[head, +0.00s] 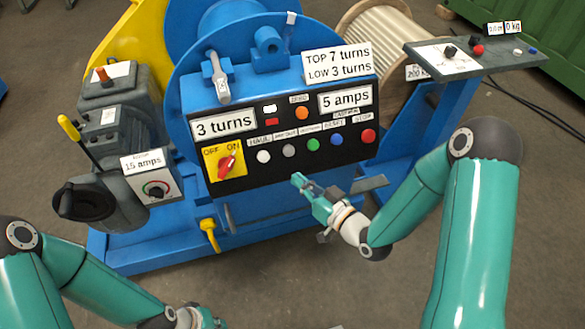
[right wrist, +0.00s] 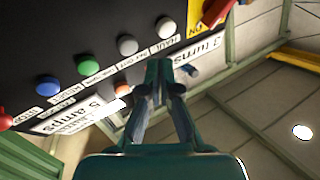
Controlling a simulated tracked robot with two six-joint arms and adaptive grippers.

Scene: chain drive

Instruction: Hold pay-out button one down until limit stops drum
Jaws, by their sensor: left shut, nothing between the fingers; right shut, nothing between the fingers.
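The black control panel (head: 340,150) on the blue winch carries a row of buttons. The grey button (head: 289,151), labelled PAY OUT, sits between the white HAUL button (head: 264,157) and a green button (head: 313,145). My right gripper (head: 299,181) is shut and empty, below the panel's lower edge and apart from the buttons. In the right wrist view, its fingertips (right wrist: 158,68) appear near the grey button (right wrist: 128,45) and the white button (right wrist: 167,27). My left gripper (head: 195,318) is shut at the bottom edge, partly cut off. The blue drum (head: 225,20) is behind the panel.
A red OFF/ON switch (head: 227,166) is at the panel's left, and a red button (head: 368,136) at its right. Displays read 3 turns and 5 amps; a sign (head: 337,63) reads TOP 7 turns, LOW 3 turns. A yellow-handled lever (head: 70,128) stands left.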

